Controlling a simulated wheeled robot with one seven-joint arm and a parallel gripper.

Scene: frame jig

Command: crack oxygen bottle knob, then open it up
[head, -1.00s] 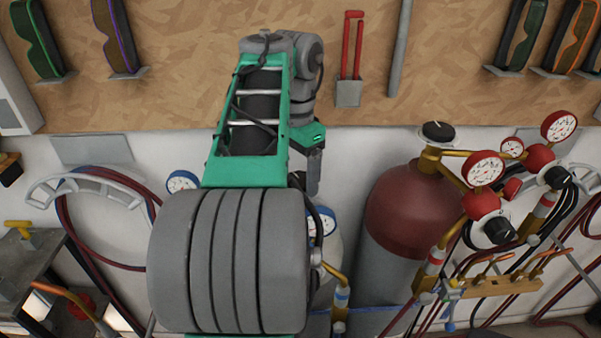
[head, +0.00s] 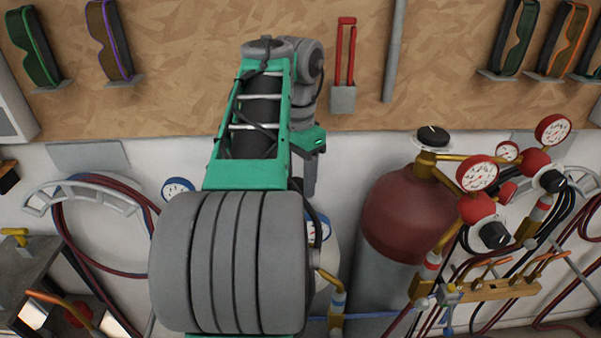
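The oxygen bottle is mostly hidden behind my arm. A pale curved surface right of the arm (head: 332,228) may be part of it, and its knob is not visible. Blue-rimmed gauges show beside the arm, one at the left (head: 178,190) and one partly covered at the right (head: 325,229). My gripper (head: 310,176) points down past the far end of the arm, in front of the wall. Only a grey finger-like part shows, so its opening cannot be told. I see nothing held in it.
A dark red bottle (head: 405,215) with a black top knob (head: 432,136) and red gauges (head: 478,173) stands right of my arm. Hoses and a brass torch rack (head: 490,291) crowd the lower right. A metal bench (head: 35,265) is at lower left.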

